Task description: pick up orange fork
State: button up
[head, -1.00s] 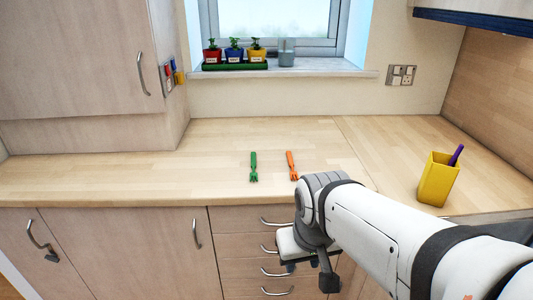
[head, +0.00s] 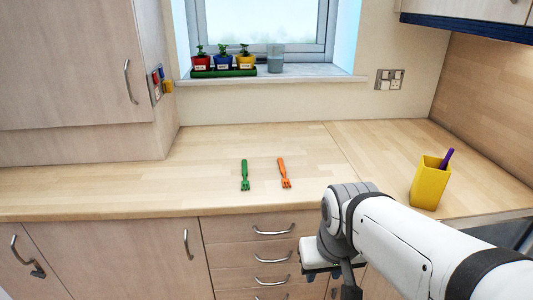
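The orange fork (head: 284,173) lies flat on the wooden worktop, left of the middle seam, with its tines toward the front edge. A green fork (head: 245,175) lies beside it on the left, apart and roughly parallel. My gripper (head: 328,286) hangs at the end of my arm in front of the drawers, below the worktop edge and to the right of the orange fork. It is well apart from both forks. Its fingers are partly cut off and unclear, so I cannot tell whether they are open or shut.
A yellow holder (head: 429,184) with a purple item (head: 447,158) stands on the worktop at right. Potted plants (head: 224,62) and a grey cup (head: 276,58) are on the windowsill. A wall cupboard (head: 68,65) is at upper left. The worktop around the forks (head: 215,150) is clear.

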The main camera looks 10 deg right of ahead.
aim_at(285, 180)
jog(key=i, duration=1)
